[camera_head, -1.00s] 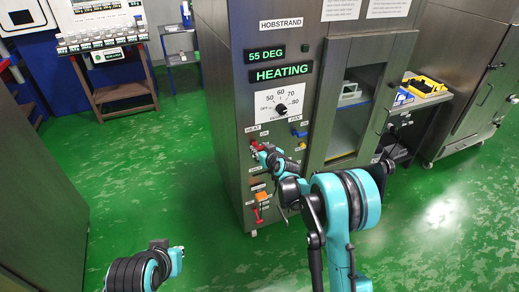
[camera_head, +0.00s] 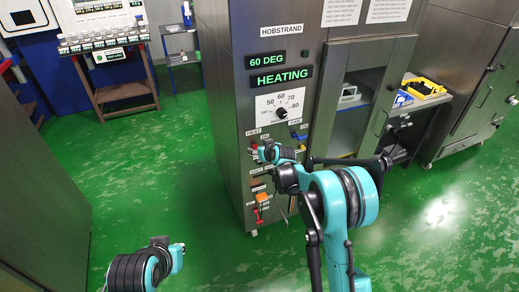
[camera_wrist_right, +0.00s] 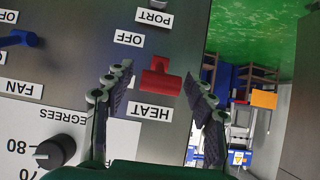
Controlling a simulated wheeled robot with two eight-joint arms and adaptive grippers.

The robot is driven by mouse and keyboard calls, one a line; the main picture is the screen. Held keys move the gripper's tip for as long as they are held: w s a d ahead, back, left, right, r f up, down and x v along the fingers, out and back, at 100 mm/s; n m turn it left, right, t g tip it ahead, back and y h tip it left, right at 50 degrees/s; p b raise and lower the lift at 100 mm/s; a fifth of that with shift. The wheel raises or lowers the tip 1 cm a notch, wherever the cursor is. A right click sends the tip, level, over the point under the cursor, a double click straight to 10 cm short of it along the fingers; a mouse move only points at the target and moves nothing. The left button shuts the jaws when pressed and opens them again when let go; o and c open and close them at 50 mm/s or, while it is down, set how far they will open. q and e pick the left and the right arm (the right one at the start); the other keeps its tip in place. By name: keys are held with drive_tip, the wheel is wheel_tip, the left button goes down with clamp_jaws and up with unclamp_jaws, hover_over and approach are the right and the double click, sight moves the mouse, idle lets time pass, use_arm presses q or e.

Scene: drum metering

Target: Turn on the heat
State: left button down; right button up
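The steel cabinet (camera_head: 225,112) labelled HOBSTRAND stands in the middle of the head view. Its displays read 60 DEG (camera_head: 267,60) and HEATING (camera_head: 281,77). The red heat switch (camera_wrist_right: 160,77) shows in the right wrist view between the OFF and HEAT labels. My right gripper (camera_wrist_right: 157,92) is open, with one finger on each side of the switch and visible gaps to it. In the head view my right gripper (camera_head: 257,152) is small and partly hidden at the panel. My left gripper (camera_head: 178,259) is low on the left, away from the cabinet; its fingers are unclear.
A temperature dial (camera_head: 282,113) sits above the switches, with a blue fan switch (camera_wrist_right: 18,39) beside the heat switch. An orange switch (camera_head: 262,197) and a red handle (camera_head: 259,215) are lower on the panel. The green floor (camera_head: 150,170) at left is clear.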

drive_tip(key=v, duration=1.2)
drive_tip(key=shift+d, duration=0.1)
drive_tip(key=s+d+r+m+g+h, duration=0.1)
drive_tip(key=s+d+r, duration=0.15)
drive_tip(key=s, duration=0.65)
drive_tip(key=s+d+r+g, duration=0.1)
drive_tip(key=s+r, duration=0.3)
drive_tip(key=s, duration=0.6)
drive_tip(key=s+d+f+m+g+h, duration=0.1)
drive_tip(key=s+d+f, duration=0.1)
drive_tip(key=s, duration=0.7)
drive_tip(key=s+d+f+m+h, duration=0.1)
drive_tip(key=s+d+f, duration=0.1)
drive_tip(key=s, duration=0.7)
drive_tip(key=shift+d+g, duration=0.25)
drive_tip(key=shift+g, duration=0.15)
